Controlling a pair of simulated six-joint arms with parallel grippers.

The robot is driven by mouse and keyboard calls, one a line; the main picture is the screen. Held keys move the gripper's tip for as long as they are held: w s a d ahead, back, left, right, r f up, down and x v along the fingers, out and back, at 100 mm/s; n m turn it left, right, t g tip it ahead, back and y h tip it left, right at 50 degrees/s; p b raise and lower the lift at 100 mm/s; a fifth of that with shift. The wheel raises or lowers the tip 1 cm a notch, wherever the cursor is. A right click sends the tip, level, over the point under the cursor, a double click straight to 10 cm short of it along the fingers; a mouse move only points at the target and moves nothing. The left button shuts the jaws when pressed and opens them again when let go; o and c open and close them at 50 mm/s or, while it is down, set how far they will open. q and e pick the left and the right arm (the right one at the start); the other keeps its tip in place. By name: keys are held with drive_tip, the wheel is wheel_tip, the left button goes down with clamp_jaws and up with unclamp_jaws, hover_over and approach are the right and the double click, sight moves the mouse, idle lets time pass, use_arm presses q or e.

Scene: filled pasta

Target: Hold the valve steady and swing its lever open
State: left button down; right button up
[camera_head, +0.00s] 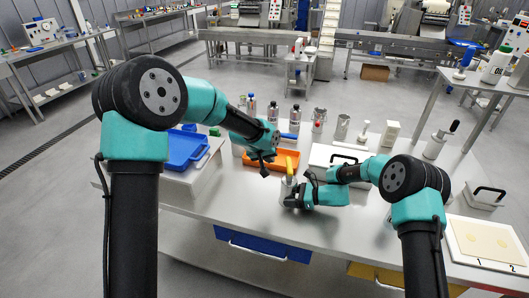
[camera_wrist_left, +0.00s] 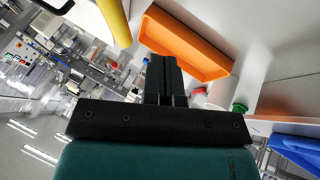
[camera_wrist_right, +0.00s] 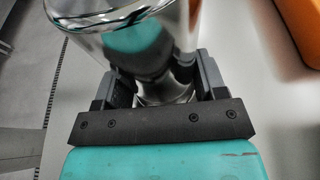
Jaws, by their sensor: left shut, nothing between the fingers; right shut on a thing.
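The valve (camera_head: 288,186) is a shiny metal body standing on the table, with a yellow lever (camera_head: 289,165) pointing up from it in the head view. My right gripper (camera_head: 291,201) is shut on the valve body low down. In the right wrist view the metal body (camera_wrist_right: 125,40) sits between the two fingers. My left gripper (camera_head: 264,172) is just left of the lever, apart from it. In the left wrist view its fingers (camera_wrist_left: 166,72) are together with nothing between them, and the yellow lever (camera_wrist_left: 115,22) is up and to their left.
An orange tray (camera_wrist_left: 184,50) lies just behind the left gripper. A blue bin (camera_head: 183,150) stands to the left. Several bottles and metal cans stand along the back, and a white box with a black handle (camera_head: 345,158) is behind right. The table front is clear.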

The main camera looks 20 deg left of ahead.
sight(287, 160)
use_arm(q)
drive_tip(key=d, duration=0.1)
drive_tip(key=w+d+f, duration=0.1)
drive_tip(key=d, duration=0.2)
drive_tip(key=shift+w+f, duration=0.2)
drive_tip(key=shift+w, duration=0.05)
drive_tip(key=shift+w+d, duration=0.5)
drive_tip(key=shift+d, duration=0.1)
drive_tip(key=shift+s+a, duration=0.1)
drive_tip(key=shift+a, duration=0.05)
drive_tip(key=shift+s+a, duration=0.45)
drive_tip(key=shift+s, duration=0.1)
drive_tip(key=shift+a, duration=0.1)
